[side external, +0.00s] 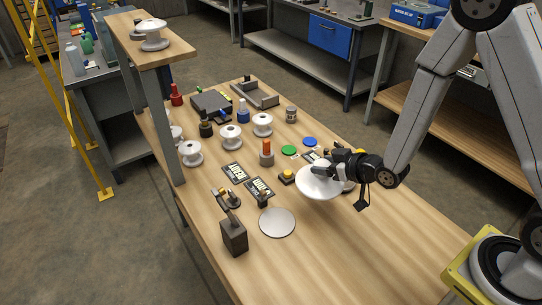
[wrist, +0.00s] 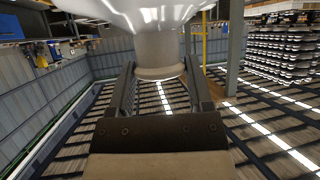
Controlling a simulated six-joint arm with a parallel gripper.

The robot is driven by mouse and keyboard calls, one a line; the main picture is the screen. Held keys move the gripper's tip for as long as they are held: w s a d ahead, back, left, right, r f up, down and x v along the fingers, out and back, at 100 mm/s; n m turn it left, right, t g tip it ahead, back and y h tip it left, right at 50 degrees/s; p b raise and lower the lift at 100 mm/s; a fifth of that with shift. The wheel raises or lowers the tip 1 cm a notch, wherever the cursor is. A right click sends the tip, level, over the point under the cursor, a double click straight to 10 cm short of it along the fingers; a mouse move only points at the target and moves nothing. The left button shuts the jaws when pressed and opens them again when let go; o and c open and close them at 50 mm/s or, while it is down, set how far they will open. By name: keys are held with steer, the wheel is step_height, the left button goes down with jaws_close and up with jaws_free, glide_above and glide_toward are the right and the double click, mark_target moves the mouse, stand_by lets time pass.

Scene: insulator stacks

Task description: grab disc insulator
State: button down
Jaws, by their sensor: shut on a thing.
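A white disc insulator (side external: 318,183) is held above the wooden table, right of the middle in the side view. My gripper (side external: 322,170) reaches in from the right and is shut on it. In the wrist view the insulator's pale neck (wrist: 158,50) stands between the two fingers of my gripper (wrist: 160,80), with its wide glossy disc above, cut off by the top edge. Several other white insulators stand on the table, among them one (side external: 231,137) near the middle and one (side external: 190,153) at the left. Another insulator (side external: 151,35) sits on the raised shelf.
A flat round grey plate (side external: 277,223) lies on the wooden table (side external: 330,250) left of my gripper. A dark block with a handle (side external: 233,236), an orange-topped post (side external: 266,153) and black labels (side external: 260,190) stand or lie nearby. The table's front right is clear.

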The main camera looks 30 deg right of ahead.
steer(key=shift+r, duration=0.25)
steer(key=shift+w+a, duration=0.1)
steer(key=shift+a, duration=0.1)
stand_by(0.5)
